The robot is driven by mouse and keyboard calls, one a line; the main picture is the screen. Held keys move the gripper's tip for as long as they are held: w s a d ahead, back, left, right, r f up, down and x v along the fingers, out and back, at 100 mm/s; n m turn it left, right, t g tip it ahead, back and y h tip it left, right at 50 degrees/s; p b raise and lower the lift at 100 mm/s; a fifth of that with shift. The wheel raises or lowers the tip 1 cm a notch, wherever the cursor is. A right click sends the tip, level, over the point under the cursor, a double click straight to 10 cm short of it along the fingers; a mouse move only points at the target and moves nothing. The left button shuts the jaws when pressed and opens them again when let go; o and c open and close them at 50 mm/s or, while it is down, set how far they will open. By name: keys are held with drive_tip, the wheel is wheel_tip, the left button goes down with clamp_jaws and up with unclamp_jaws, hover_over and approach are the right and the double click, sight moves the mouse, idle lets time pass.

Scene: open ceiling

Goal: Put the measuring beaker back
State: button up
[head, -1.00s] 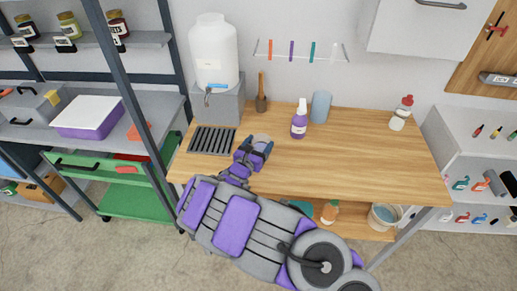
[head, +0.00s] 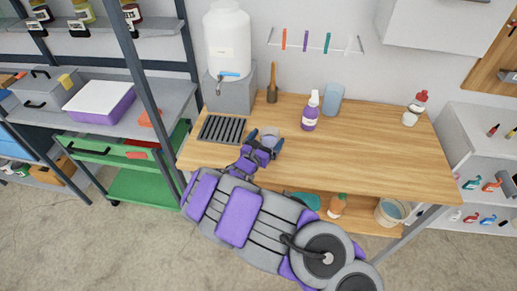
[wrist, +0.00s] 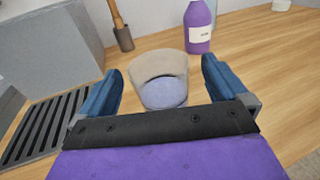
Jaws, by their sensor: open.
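A clear, tapered cup that looks like the measuring beaker (wrist: 158,66) stands upright on the wooden bench, with a pale blue-grey round area showing at its base. In the head view the beaker (head: 271,132) is mostly hidden behind my gripper (head: 264,145). In the wrist view my gripper (wrist: 162,78) is open, with its blue fingers on either side of the beaker. Gaps show between the beaker and both fingers. I cannot see any markings on the beaker.
A black drain grate (head: 221,129) lies left of my gripper, below a white water dispenser (head: 228,45) on a grey block. A purple spray bottle (head: 310,112), a blue cylinder (head: 333,99) and a wooden-handled brush (head: 272,85) stand behind. The bench's right half (head: 385,155) is mostly clear.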

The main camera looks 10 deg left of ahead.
drive_tip(key=p+v, duration=0.2)
drive_tip(key=v, duration=0.8)
drive_tip(key=shift+s, duration=0.3)
drive_tip(key=shift+a, duration=0.1)
